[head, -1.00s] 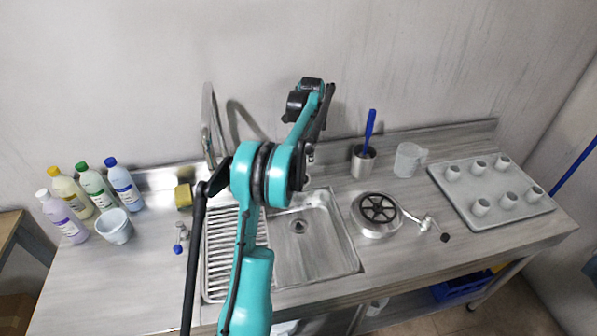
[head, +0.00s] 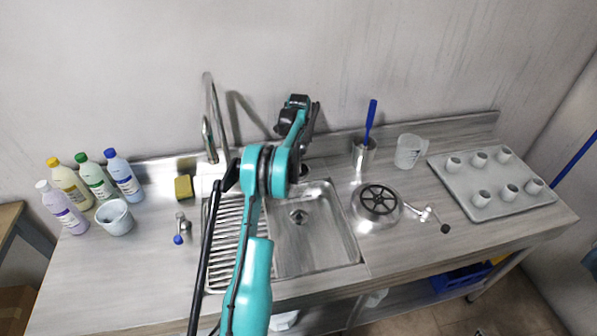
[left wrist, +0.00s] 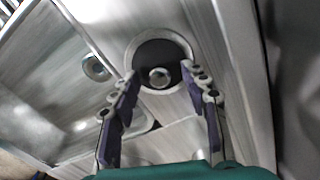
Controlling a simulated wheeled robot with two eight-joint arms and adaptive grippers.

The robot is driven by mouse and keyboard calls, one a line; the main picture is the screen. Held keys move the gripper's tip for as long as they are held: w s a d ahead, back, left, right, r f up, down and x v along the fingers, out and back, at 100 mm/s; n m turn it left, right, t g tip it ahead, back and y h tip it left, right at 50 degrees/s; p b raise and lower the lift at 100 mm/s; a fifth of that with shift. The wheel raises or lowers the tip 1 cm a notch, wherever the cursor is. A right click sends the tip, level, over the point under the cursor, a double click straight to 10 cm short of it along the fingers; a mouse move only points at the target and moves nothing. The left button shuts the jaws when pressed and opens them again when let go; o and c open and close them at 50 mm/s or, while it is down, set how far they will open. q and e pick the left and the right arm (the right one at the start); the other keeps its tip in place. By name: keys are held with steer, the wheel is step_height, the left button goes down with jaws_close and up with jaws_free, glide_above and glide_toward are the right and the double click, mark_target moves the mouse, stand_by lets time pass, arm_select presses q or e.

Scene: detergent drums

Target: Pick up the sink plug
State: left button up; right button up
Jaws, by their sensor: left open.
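The sink plug (left wrist: 146,52) is a dark round disc with a shiny metal knob in its middle. In the left wrist view it lies in a pale ring on the metal deck beside the basin. In the head view my arm largely hides that spot. My left gripper (left wrist: 165,80) is open, its two fingers on either side of the knob as seen from the wrist. I cannot tell how far above the plug the fingertips are. In the head view the gripper (head: 304,142) is over the back rim of the sink. My right gripper is not in view.
The basin (head: 325,240) with its drain (head: 299,217) lies in front, the ribbed drainboard (head: 222,255) to its left. A tall faucet (head: 214,120) stands behind. Bottles and a sponge (head: 184,187) are left; a steel brush holder (head: 363,155) and a jug (head: 409,151) are right.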

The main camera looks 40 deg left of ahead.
arm_select(q)
jaws_close()
steer(key=shift+r, duration=0.15)
